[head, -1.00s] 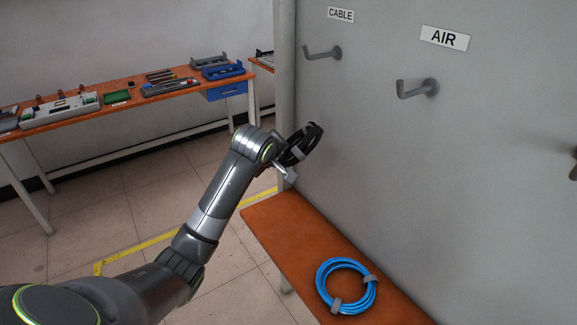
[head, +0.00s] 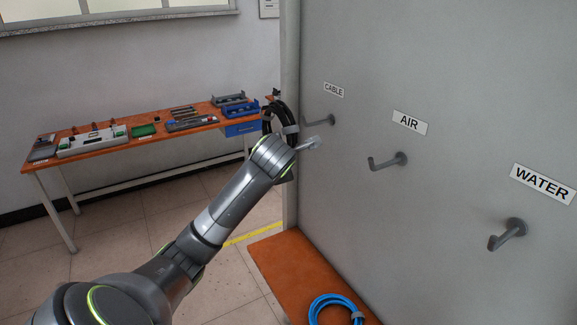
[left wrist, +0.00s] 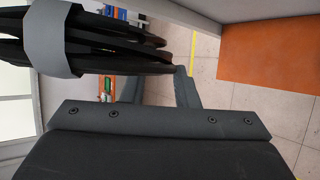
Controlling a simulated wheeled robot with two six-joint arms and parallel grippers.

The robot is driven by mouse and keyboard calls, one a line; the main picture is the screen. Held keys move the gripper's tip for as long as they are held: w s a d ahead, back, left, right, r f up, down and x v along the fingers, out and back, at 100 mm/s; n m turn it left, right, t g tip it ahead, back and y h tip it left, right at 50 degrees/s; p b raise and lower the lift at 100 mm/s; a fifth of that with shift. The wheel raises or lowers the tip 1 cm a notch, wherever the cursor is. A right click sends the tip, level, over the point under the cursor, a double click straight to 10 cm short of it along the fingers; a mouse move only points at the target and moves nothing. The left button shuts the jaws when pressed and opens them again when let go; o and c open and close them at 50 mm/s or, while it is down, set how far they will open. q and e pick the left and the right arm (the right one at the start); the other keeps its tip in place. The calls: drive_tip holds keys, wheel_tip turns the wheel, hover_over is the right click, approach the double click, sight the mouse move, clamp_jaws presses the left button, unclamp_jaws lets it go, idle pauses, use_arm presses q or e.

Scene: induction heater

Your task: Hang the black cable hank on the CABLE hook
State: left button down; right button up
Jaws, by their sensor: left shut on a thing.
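The black cable hank (head: 270,122) is a coiled loop with grey straps, held up at the left edge of the grey panel. In the left wrist view the hank (left wrist: 105,45) fills the upper left, with a wide grey strap (left wrist: 52,38). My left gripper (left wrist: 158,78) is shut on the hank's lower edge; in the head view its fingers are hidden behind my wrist. The CABLE hook (head: 322,120) sits under the CABLE label (head: 334,90), just right of the hank at about its height. I cannot tell the depth gap between them. My right gripper is out of view.
The AIR hook (head: 388,161) and WATER hook (head: 507,234) stick out further right, both empty. A blue hose coil (head: 336,308) lies on the orange bench (head: 283,262) below. A workbench (head: 48,158) with tools stands at the back left.

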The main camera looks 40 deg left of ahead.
use_arm(q)
drive_tip(key=shift+w+d+f+b, duration=0.1)
drive_tip(key=shift+w+b, duration=0.3)
drive_tip(key=shift+w, duration=0.2)
drive_tip(key=shift+w+d+f+b, duration=0.1)
drive_tip(key=shift+w+b, duration=0.25)
drive_tip(key=shift+w, duration=0.25)
drive_tip(key=w+d+f+b, duration=0.4)
drive_tip(key=w+b, duration=0.2)
drive_tip(key=w, duration=0.3)
drive_tip(key=shift+w, duration=0.35)
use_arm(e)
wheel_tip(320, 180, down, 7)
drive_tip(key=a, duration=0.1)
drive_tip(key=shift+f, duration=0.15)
use_arm(q)
drive_tip(key=shift+f, duration=0.15)
drive_tip(key=c, duration=1)
unclamp_jaws()
drive_tip(key=shift+c, duration=0.2)
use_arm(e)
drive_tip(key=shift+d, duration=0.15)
